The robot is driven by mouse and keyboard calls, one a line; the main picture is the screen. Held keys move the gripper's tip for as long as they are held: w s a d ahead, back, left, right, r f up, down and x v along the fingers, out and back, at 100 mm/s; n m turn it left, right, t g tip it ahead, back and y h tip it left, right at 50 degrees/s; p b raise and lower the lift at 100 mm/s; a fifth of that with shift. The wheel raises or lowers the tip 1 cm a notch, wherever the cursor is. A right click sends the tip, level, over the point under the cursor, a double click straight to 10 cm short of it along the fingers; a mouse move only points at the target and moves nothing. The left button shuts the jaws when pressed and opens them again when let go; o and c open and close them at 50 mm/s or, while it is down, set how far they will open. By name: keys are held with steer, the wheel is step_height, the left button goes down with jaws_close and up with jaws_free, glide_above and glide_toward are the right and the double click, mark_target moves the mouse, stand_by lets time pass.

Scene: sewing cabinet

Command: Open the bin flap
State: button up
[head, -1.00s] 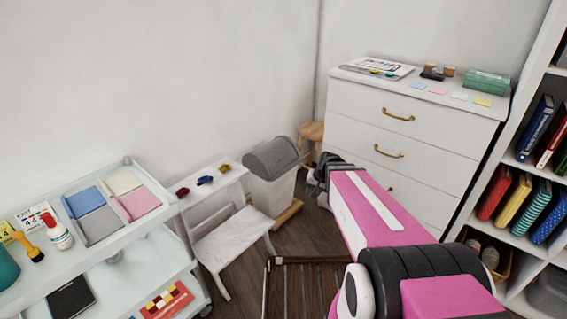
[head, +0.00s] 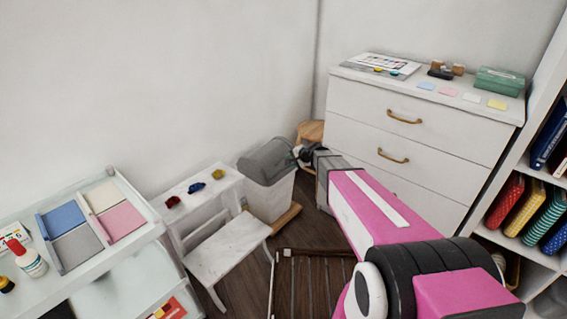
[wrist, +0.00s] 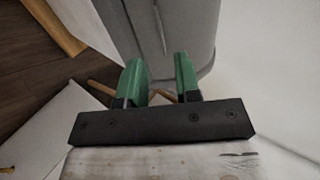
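The bin (head: 270,200) stands on the floor by the wall, with a pale body and a grey domed lid (head: 262,163). The flap cannot be told apart from the lid, which looks closed. My gripper (head: 301,154) is at the right side of the lid, close to it; contact cannot be told. In the wrist view my gripper (wrist: 159,80) has two green fingers spread apart with nothing clearly between them. The grey bin surface (wrist: 165,25) lies just beyond the fingertips.
A white dresser (head: 410,120) stands right of the bin, near my arm. A wooden stool (head: 310,131) is behind my gripper. A small white step chair (head: 228,245) is left of the bin, beside a white cart (head: 135,265). A slatted wooden item (head: 310,280) lies in front.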

mark_target(281, 162)
steer(key=x, duration=0.6)
steer(key=shift+a+f, duration=0.1)
steer(key=shift+a, duration=0.05)
jaws_close()
